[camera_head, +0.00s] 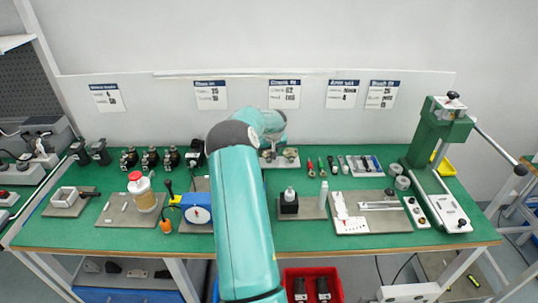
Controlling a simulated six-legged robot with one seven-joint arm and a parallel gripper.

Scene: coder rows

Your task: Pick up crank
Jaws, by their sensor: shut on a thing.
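My teal arm rises from the bottom middle and bends over the bench, with its pale wrist end above the back middle. My gripper is hidden behind the arm, so its fingers and anything between them do not show. I cannot pick out a crank with certainty. A blue box with a white dial (198,214) stands left of my arm, with a small black-knobbed lever (168,186) beside it. A green press (440,135) at the right has a long grey rod handle (500,149) with a black end.
The green bench (330,241) holds a red-capped jar (142,192), a black block with a white top (289,203), a white fixture (347,222) and a tray of small parts (365,166). A red bin (312,274) sits below the front edge. Bare green surface shows between the mats.

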